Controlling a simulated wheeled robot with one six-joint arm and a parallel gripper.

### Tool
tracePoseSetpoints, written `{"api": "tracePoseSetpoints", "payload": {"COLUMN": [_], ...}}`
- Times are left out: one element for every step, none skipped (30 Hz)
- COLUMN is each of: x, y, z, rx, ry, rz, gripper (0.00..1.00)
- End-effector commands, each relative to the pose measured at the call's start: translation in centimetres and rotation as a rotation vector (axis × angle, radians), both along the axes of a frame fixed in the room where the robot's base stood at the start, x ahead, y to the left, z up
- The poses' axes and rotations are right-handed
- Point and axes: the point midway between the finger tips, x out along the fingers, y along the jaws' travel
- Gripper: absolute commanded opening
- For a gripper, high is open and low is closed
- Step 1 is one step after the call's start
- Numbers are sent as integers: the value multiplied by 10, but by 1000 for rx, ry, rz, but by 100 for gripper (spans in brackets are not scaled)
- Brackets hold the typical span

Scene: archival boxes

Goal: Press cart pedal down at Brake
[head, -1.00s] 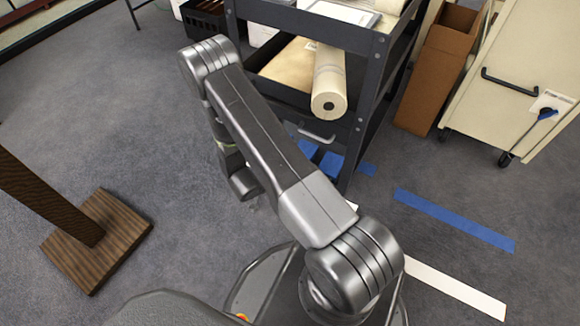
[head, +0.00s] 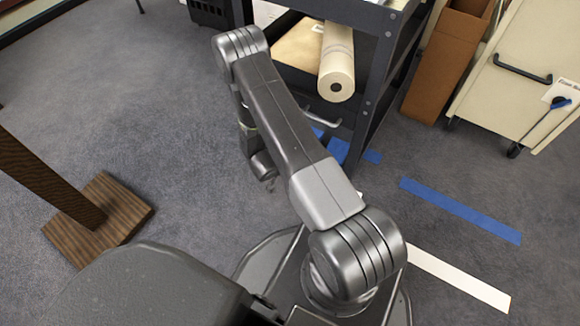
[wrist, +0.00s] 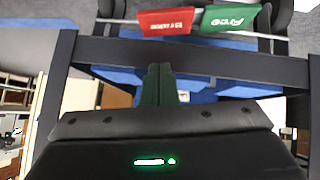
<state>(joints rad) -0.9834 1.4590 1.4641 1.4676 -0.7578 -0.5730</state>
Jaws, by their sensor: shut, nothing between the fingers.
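The dark metal cart (head: 371,100) stands at the upper middle of the head view. In the wrist view, a red pedal flap (wrist: 166,22) and a green pedal flap (wrist: 230,19) sit side by side on a bar at the top. Their white lettering is upside down; the green one seems to read "Free", and the red one is too small to read surely. My gripper (wrist: 160,70) is shut and empty, its fingertips below the red flap in the picture, apart from it. In the head view my gripper (head: 269,183) hangs low, left of the cart; the pedals are hidden there.
A paper roll (head: 337,75) lies on the cart's shelf. Blue tape (head: 460,210) and a white strip (head: 460,279) mark the carpet. A brown box (head: 447,60) and a cream cabinet (head: 520,70) stand right. A wooden post base (head: 115,215) is at left, with open carpet between.

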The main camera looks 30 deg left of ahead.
Motion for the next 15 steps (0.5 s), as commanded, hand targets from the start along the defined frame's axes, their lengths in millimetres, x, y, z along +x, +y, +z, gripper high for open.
{"api": "tracePoseSetpoints", "payload": {"x": [8, 12, 17, 15, 14, 14, 14, 14, 14, 14, 14, 14, 14, 14, 14], "y": [-3, -4, -5, -6, -7, -8, -9, -9, -10, -10, -10, -11, -11, -11, -11], "z": [-12, -16, -21, -28, -32, -38, -41, -44, -47, -49, -51, -52, -53, -54, -54], "rx": [1, 1, 0, -1, -2, -1, -1, -1, -1, 0, 0, 1, 1, 1, 1], "ry": [0, 0, 0, 2, 2, 2, 2, 1, 1, 0, 0, 0, 0, 0, 0], "rz": [-4, -4, -3, 0, 0, 0, 0, 1, 1, 1, 1, 1, 1, 1, 1], "gripper": [0, 0, 0, 0, 0, 0, 0, 0, 0, 0, 0, 0, 0, 0, 0]}}
